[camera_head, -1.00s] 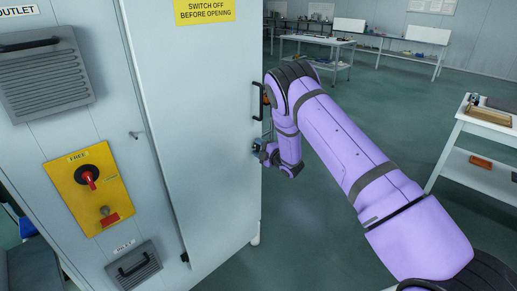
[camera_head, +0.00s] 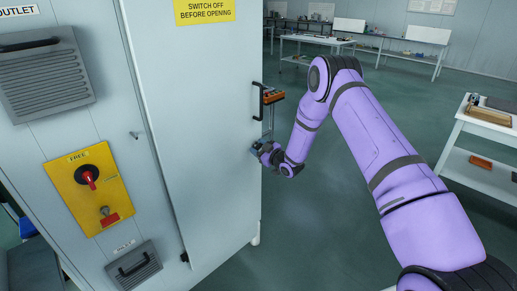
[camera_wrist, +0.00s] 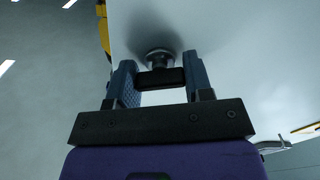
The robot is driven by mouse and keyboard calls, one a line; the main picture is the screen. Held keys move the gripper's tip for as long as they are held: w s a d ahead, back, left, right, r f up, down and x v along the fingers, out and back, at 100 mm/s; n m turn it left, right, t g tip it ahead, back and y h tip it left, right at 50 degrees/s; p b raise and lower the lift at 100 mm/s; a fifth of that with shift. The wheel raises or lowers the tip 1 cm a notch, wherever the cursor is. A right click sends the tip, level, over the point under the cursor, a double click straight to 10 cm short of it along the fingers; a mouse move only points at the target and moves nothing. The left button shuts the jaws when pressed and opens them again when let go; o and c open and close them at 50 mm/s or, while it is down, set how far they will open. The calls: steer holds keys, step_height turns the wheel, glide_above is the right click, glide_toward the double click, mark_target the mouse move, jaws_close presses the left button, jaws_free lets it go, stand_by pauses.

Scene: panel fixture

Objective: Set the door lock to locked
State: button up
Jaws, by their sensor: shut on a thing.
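The door (camera_head: 195,130) is a tall pale panel, standing in line with a pale cabinet front. Its lock, in the wrist view, has a round metal base (camera_wrist: 159,56) on the door face and a dark turn piece (camera_wrist: 160,79). My gripper (camera_wrist: 160,72) is shut on this turn piece, with one blue finger on each side. In the head view my gripper (camera_head: 258,149) is at the door's right edge, below the black door handle (camera_head: 257,101). There it hides the lock, and I cannot read a locked or unlocked mark.
A yellow plate (camera_head: 88,188) with a red and black rotary switch is on the cabinet at left. An orange-brown object (camera_head: 273,96) shows just beyond the handle. A white table (camera_head: 485,130) stands at right. The floor between is clear.

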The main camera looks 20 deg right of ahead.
steer(key=shift+m, duration=2.2)
steer(key=o, duration=0.9)
steer(key=v, duration=1.1)
steer(key=shift+w, duration=0.1)
